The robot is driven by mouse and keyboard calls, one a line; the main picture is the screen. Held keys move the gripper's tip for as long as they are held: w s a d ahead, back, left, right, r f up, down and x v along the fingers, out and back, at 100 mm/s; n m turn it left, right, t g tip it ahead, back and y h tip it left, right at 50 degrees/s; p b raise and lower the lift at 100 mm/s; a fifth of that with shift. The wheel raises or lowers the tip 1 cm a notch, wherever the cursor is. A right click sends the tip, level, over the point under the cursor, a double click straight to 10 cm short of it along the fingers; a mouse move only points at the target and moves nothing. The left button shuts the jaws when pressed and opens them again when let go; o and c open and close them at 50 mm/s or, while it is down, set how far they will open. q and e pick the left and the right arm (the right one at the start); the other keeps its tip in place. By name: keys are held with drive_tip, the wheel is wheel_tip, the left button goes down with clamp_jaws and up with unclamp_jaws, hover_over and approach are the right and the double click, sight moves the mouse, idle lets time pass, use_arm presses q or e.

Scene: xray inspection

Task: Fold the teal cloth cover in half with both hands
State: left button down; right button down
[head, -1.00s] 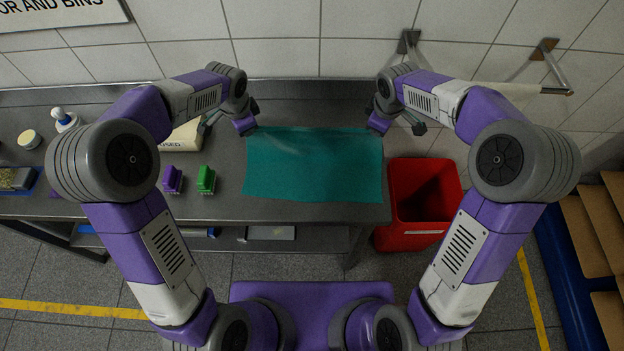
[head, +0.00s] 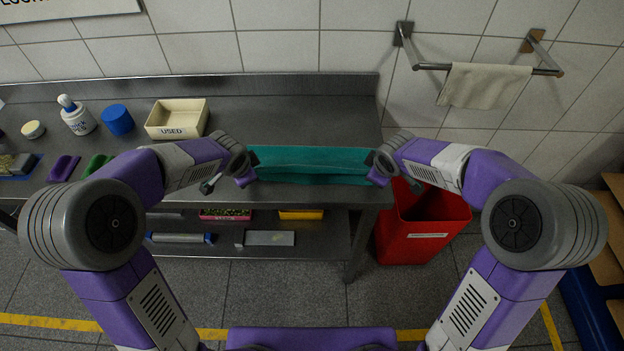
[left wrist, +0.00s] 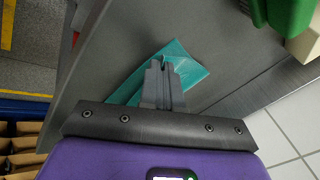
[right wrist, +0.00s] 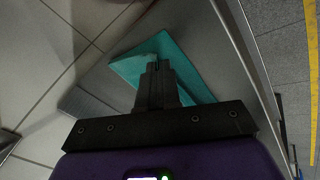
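The teal cloth cover (head: 312,163) shows in the head view as a narrow doubled strip along the front edge of the steel table, with a crease line running across it. My left gripper (head: 248,176) is at its left end, and my right gripper (head: 376,177) is at its right end. In the left wrist view, the left fingers (left wrist: 164,68) are closed together on the cloth (left wrist: 190,62). In the right wrist view, the right fingers (right wrist: 156,68) are closed on the cloth (right wrist: 140,62). The fingertips themselves are partly hidden by the cloth.
A red bin (head: 425,225) stands at the table's right end. A green block (head: 98,164) and purple block (head: 63,168) lie left. The table behind the cloth is clear.

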use_arm(q)
drive_tip(key=shift+s+f+b, duration=0.15)
drive_tip(key=shift+f+b, duration=0.2)
drive_tip(key=shift+f, duration=0.25)
use_arm(e)
drive_tip(key=shift+s+f, duration=0.1)
drive_tip(key=shift+f, duration=0.5)
use_arm(q)
drive_tip(key=c, duration=1)
unclamp_jaws()
use_arm(e)
drive_tip(key=c, duration=1)
unclamp_jaws()
use_arm(q)
drive_tip(key=v, duration=0.3)
use_arm(e)
drive_tip(key=v, duration=0.3)
use_arm(q)
drive_tip(key=s+v, duration=0.1)
drive_tip(key=v, duration=0.6)
drive_tip(key=shift+s, duration=0.3)
use_arm(e)
drive_tip(key=s+v, duration=0.1)
drive_tip(key=v, duration=0.6)
drive_tip(key=shift+s, duration=0.3)
use_arm(q)
drive_tip(key=shift+c, duration=0.5)
use_arm(e)
drive_tip(key=shift+c, duration=0.5)
